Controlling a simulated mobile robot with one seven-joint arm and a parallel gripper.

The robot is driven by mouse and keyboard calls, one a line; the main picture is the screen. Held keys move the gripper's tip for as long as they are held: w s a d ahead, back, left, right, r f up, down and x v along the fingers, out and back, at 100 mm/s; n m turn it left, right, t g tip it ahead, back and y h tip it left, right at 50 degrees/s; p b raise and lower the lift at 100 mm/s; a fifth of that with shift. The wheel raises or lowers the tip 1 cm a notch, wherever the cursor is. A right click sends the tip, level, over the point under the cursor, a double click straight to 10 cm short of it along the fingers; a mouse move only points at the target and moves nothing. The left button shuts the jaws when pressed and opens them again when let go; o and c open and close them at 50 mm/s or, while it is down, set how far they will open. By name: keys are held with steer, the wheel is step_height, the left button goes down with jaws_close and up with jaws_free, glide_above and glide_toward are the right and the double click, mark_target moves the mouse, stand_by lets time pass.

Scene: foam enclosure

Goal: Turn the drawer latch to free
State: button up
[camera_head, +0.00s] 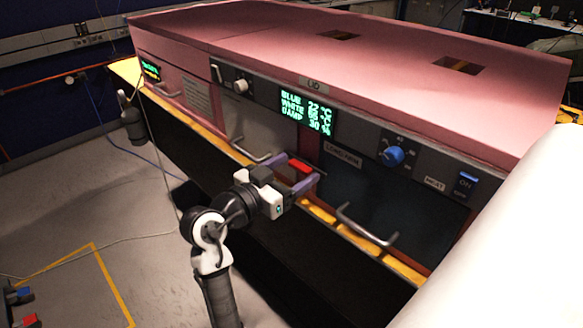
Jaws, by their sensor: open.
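A small red bar (301,166), which may be the drawer latch, shows at the front of the pink enclosure (400,75), below the green text display. My gripper (302,169) is open, with its purplish fingers on either side of the red bar. I cannot tell whether a finger touches it. Which way the latch is turned is too small to tell. My gripper's body hides part of the front below it.
A metal handle (250,152) is to the left of my gripper and another handle (367,228) to the right. A blue knob (392,156) and a blue switch (465,184) are on the right panel. A white surface fills the lower right.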

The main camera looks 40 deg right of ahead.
steer(key=shift+c, duration=0.3)
steer(key=c, duration=0.9)
steer(key=shift+f+b, duration=0.15)
steer(key=shift+b, duration=0.55)
steer(key=shift+f+m+b, duration=0.1)
steer(key=shift+m+b, duration=0.4)
steer(key=shift+s+m+b, duration=0.2)
steer(key=shift+m+b, duration=8.2)
steer(key=shift+b, duration=2)
